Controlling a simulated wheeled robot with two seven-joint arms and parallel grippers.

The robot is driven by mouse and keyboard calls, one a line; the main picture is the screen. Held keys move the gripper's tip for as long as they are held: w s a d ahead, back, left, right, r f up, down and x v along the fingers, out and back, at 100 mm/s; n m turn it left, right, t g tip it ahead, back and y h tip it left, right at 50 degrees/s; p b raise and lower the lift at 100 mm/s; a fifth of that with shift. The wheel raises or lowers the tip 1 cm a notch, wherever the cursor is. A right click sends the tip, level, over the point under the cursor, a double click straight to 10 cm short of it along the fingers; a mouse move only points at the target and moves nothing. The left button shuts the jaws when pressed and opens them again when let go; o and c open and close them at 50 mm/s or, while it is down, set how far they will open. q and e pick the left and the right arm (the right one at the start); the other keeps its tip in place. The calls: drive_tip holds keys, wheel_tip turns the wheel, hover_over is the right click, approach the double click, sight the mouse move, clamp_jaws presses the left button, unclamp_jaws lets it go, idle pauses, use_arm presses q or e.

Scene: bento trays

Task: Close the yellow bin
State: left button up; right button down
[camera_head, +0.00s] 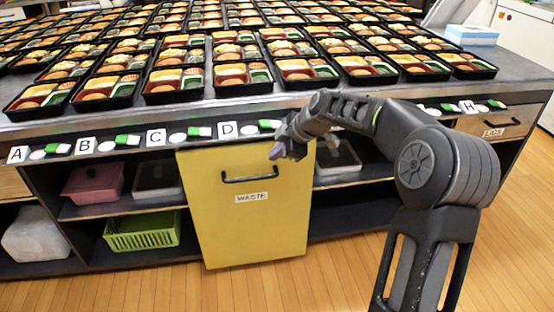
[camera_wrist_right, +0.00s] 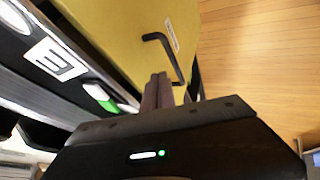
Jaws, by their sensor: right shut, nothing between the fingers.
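The yellow bin (camera_head: 245,225) is a tall yellow front panel labelled WASTE, set in the counter front in the head view. It looks tilted outward, with its upper edge away from the counter. Its black handle (camera_head: 249,177) is on the upper part. My right gripper (camera_head: 275,152) is shut and empty, at the upper right of the panel, above and right of the handle. In the right wrist view, the shut fingers (camera_wrist_right: 158,92) point at the yellow panel (camera_wrist_right: 110,30), close to the black handle (camera_wrist_right: 165,52). I cannot tell if they touch. My left gripper is not in view.
Many filled bento trays (camera_head: 245,75) cover the counter top. Lettered labels and green-and-white switches line its front edge. Shelves beside the bin hold a pink container (camera_head: 93,183) and a green basket (camera_head: 142,232). The wooden floor (camera_head: 330,270) in front is clear.

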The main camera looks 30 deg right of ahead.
drive_tip(key=v, duration=0.7)
drive_tip(key=shift+r+p, duration=0.15)
drive_tip(key=shift+p, duration=0.15)
drive_tip(key=shift+s, duration=0.1)
